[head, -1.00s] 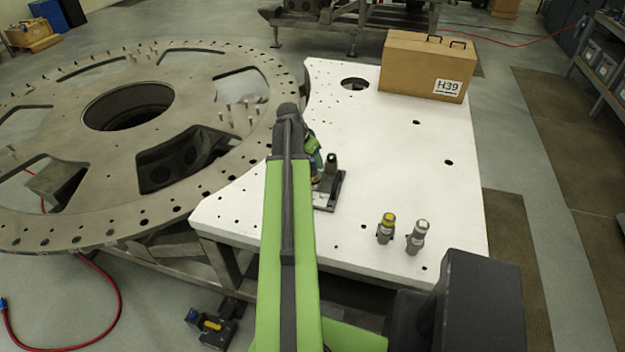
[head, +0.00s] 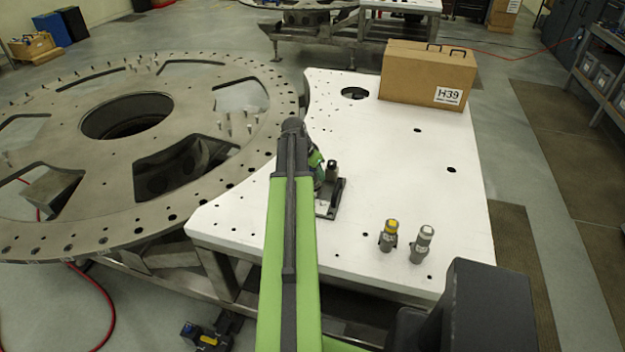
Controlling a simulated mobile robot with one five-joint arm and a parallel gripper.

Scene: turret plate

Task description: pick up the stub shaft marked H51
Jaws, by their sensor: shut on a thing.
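My gripper (head: 320,176) is over the white table, mostly hidden behind my green arm. It is shut on a small dark-topped part (head: 332,168) at a dark stand (head: 337,196); the jaws' contact is hard to see. Two stub shafts stand upright on the table to the right, apart from my gripper. One has a yellow top (head: 390,227) and the other a pale grey top (head: 425,235). No H51 mark is readable on any of them.
The white table (head: 400,170) has several holes and much bare surface. A cardboard box (head: 412,78) marked H39 stands at its back. A large metal turret plate (head: 90,180) with upright pins lies on the left, close to the table's edge.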

